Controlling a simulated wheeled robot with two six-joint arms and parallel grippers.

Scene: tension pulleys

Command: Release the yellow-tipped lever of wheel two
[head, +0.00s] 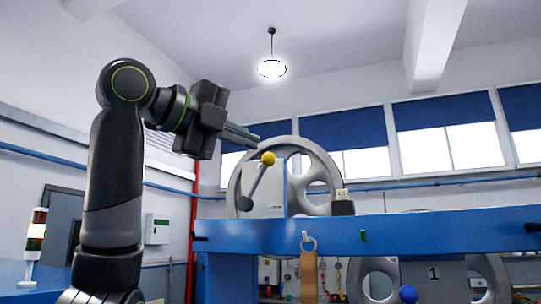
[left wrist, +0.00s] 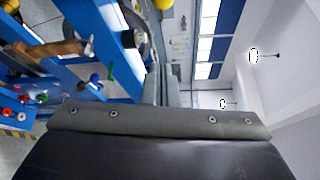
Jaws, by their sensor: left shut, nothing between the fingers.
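The yellow-tipped lever (head: 257,182) slants up to the right in front of a white box on the large grey wheel (head: 319,154) above the blue beam. Its yellow ball (head: 268,159) is at the top end. I cannot read a number on this wheel. My left gripper (head: 257,141) comes in from the left with its fingers together and empty, its tips slightly above and left of the ball in the picture. In the left wrist view, the yellow ball (left wrist: 163,4) shows at the top edge, beyond the shut fingers (left wrist: 161,85). My right gripper is out of view.
The blue beam (head: 440,232) crosses below the wheel. A brown strap (head: 309,278) hangs from a ring. Lower right are another wheel (head: 375,280), a plate marked 1 (head: 434,273) and a blue ball (head: 408,293). A signal lamp (head: 36,230) stands left. Air above the wheel is clear.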

